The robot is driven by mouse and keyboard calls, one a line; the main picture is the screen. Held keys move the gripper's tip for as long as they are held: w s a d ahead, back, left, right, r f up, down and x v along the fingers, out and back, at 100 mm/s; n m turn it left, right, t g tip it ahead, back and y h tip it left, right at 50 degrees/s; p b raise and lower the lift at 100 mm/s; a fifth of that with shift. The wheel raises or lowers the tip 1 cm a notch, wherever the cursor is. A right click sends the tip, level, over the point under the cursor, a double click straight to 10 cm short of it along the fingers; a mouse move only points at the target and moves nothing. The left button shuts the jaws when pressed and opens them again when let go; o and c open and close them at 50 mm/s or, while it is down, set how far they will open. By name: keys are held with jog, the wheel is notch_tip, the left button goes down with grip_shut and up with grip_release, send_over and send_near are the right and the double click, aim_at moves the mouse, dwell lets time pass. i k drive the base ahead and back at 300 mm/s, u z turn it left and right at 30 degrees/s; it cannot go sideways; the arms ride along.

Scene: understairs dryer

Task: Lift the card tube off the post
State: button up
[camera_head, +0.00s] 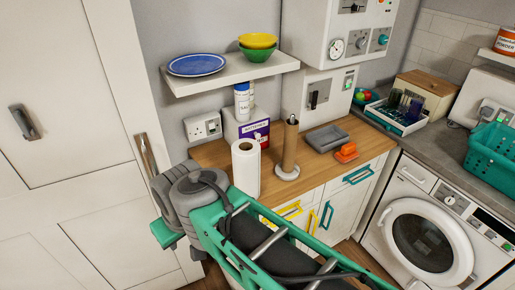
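A brown card tube (290,147) stands upright around a post on the wooden worktop, to the right of a white paper roll. The dark tip of the post (292,119) shows above the tube, and its pale round base (287,173) shows below. Nothing touches the tube from above. My green and grey arm crosses the lower middle of the picture, in front of the worktop and drawers. I cannot make out my gripper's fingers in this view.
The white paper roll (246,168) stands close on the tube's left. A grey tray (326,138) and an orange object (346,153) lie to its right. A shelf (230,74) with a blue plate (197,65) and bowls hangs above left. A white wall unit (330,40) overhangs behind.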

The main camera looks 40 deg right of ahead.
aim_at(291, 131)
jog(key=z, duration=0.55)
jog(key=k, duration=1.25)
jog(key=z, duration=1.05)
jog(key=i, duration=1.35)
jog(key=u, duration=2)
jog(key=k, duration=0.4)
jog(key=u, duration=0.2)
jog(key=i, duration=0.5)
jog(key=z, duration=0.05)
